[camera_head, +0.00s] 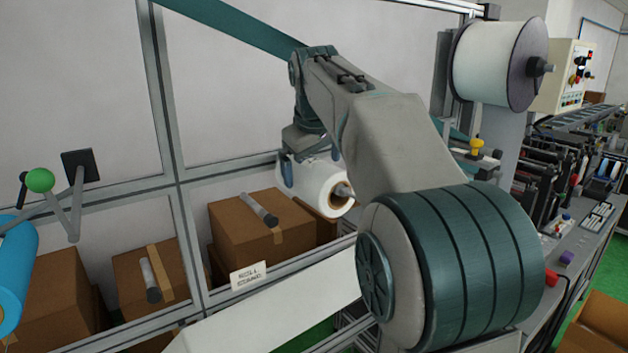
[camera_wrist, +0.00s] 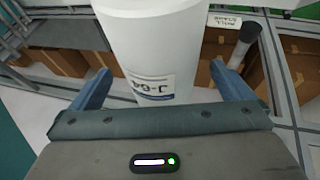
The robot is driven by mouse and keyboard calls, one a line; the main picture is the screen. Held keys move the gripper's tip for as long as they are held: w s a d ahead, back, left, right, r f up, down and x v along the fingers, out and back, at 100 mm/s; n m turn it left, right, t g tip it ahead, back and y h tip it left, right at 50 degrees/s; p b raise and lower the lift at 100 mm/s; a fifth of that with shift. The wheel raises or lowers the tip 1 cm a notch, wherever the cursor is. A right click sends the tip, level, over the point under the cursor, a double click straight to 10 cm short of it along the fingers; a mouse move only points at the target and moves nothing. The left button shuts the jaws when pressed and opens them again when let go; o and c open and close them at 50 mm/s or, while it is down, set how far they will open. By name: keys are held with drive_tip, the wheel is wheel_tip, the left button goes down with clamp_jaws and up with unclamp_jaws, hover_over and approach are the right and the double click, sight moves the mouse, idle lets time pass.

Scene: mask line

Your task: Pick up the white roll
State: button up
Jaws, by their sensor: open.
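A white roll (camera_head: 312,180) with a brown core hangs on a grey rod in front of the frame, at the middle of the head view. In the wrist view the white roll (camera_wrist: 150,35) fills the upper middle and carries a printed label. My gripper (camera_head: 310,168) is at the roll, its blue fingers spread across the roll's width. In the wrist view my gripper (camera_wrist: 162,72) has one finger on each side of the roll, with a gap at the right finger. It is open and not closed on the roll. Part of the roll is hidden behind my gripper.
Another white roll (camera_head: 485,62) sits on a spindle at upper right. A blue roll (camera_head: 14,275) hangs at far left, near a green knob (camera_head: 40,180). Metal framing (camera_head: 180,190) and brown boxes (camera_head: 240,228) lie close behind and below. Machinery (camera_head: 560,170) stands at right.

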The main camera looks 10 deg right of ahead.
drive_tip(key=p+x, duration=0.1)
drive_tip(key=x, duration=0.3)
drive_tip(key=shift+w+f, duration=0.15)
drive_tip(key=shift+w, duration=0.05)
drive_tip(key=c, duration=1)
drive_tip(key=shift+c, duration=0.2)
